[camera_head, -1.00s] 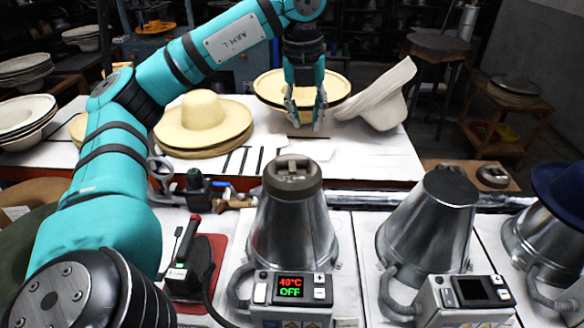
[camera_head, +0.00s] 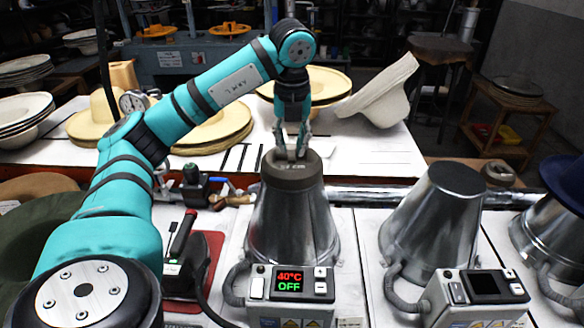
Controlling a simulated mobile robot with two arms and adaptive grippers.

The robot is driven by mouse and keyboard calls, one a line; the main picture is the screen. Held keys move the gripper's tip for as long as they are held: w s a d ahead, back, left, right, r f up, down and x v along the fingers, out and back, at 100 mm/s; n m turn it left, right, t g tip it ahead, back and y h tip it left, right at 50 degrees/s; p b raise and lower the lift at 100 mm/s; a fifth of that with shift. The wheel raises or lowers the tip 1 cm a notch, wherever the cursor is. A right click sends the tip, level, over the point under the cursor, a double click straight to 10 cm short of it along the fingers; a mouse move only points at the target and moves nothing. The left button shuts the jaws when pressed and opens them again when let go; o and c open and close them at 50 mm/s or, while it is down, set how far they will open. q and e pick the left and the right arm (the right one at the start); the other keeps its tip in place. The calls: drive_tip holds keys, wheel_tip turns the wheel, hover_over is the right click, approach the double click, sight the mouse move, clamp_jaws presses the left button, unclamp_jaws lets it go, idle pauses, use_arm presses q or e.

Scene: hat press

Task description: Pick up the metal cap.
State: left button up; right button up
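The metal cap (camera_head: 308,166) is a dull grey-brown disc with a raised grip on top. It sits on the top of the left shiny metal cone (camera_head: 290,222). My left gripper (camera_head: 292,154) points straight down over it, with its fingertips at the cap's raised grip, one on each side. The fingers hide most of the grip, and I cannot tell whether they press on it. The cap is still seated on the cone. My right gripper is not in view.
A control box (camera_head: 289,284) reading 40°C OFF stands in front of the cone. A second cone (camera_head: 436,215) stands to the right, with another cap-like piece (camera_head: 498,173) behind it. Straw hats (camera_head: 216,128) lie behind.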

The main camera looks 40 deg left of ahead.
sight(292, 156)
use_arm(q)
drive_tip(key=f, duration=0.2)
drive_tip(key=f+p, duration=0.1)
drive_tip(key=f, duration=0.1)
drive_tip(key=shift+w+a+f, duration=0.2)
drive_tip(key=shift+f, duration=0.05)
drive_tip(key=shift+c, duration=0.3)
clamp_jaws()
drive_tip(key=shift+w+r, duration=0.1)
drive_tip(key=shift+r, duration=0.05)
